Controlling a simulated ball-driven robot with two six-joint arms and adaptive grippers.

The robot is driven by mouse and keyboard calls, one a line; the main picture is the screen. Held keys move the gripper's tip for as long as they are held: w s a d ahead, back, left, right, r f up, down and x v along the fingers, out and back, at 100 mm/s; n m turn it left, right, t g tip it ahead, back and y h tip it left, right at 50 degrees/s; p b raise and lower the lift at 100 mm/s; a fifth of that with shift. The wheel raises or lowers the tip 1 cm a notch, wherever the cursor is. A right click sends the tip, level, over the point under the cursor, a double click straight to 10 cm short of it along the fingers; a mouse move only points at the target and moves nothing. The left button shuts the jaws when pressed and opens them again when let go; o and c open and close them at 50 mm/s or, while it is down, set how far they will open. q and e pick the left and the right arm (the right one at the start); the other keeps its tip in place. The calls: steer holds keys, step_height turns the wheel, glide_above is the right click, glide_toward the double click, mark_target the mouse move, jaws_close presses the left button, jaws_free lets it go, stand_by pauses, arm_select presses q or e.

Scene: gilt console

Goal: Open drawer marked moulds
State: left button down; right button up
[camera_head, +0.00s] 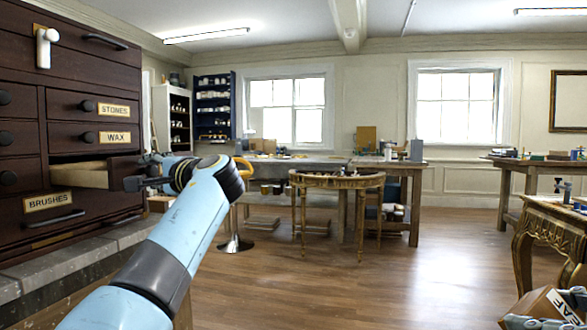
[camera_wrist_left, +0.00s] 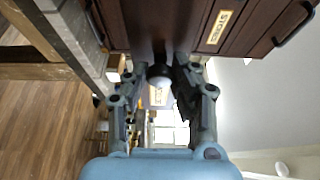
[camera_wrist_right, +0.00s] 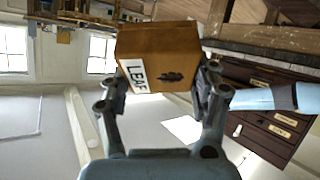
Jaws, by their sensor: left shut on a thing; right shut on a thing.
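A dark wooden drawer cabinet (camera_head: 22,100) stands at the left in the head view. One drawer (camera_head: 80,177), below the one marked WAX, is pulled out, its pale wooden side showing. My left gripper (camera_head: 137,182) is at this drawer's front and covers where its label would be, so I cannot read it. In the left wrist view the left gripper's fingers (camera_wrist_left: 160,82) close around a dark round knob (camera_wrist_left: 159,70). My right gripper (camera_wrist_right: 162,88) is shut on a brown box marked LEAF (camera_wrist_right: 165,50), which also shows in the head view (camera_head: 545,305).
Other drawers are closed, including STONES (camera_head: 100,107), WAX (camera_head: 95,136) and BRUSHES (camera_head: 60,207). A grey ledge (camera_head: 75,253) runs below the cabinet. A gilt console (camera_head: 550,225) stands at the right, a gilt half-round table (camera_head: 338,181) mid-room. Wooden floor between is open.

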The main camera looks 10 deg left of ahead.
arm_select(q)
steer(key=shift+f, duration=0.1)
steer(key=c, duration=1)
jaws_free()
steer(key=shift+c, duration=0.2)
steer(key=v, duration=0.7)
steer(key=shift+d, duration=0.25)
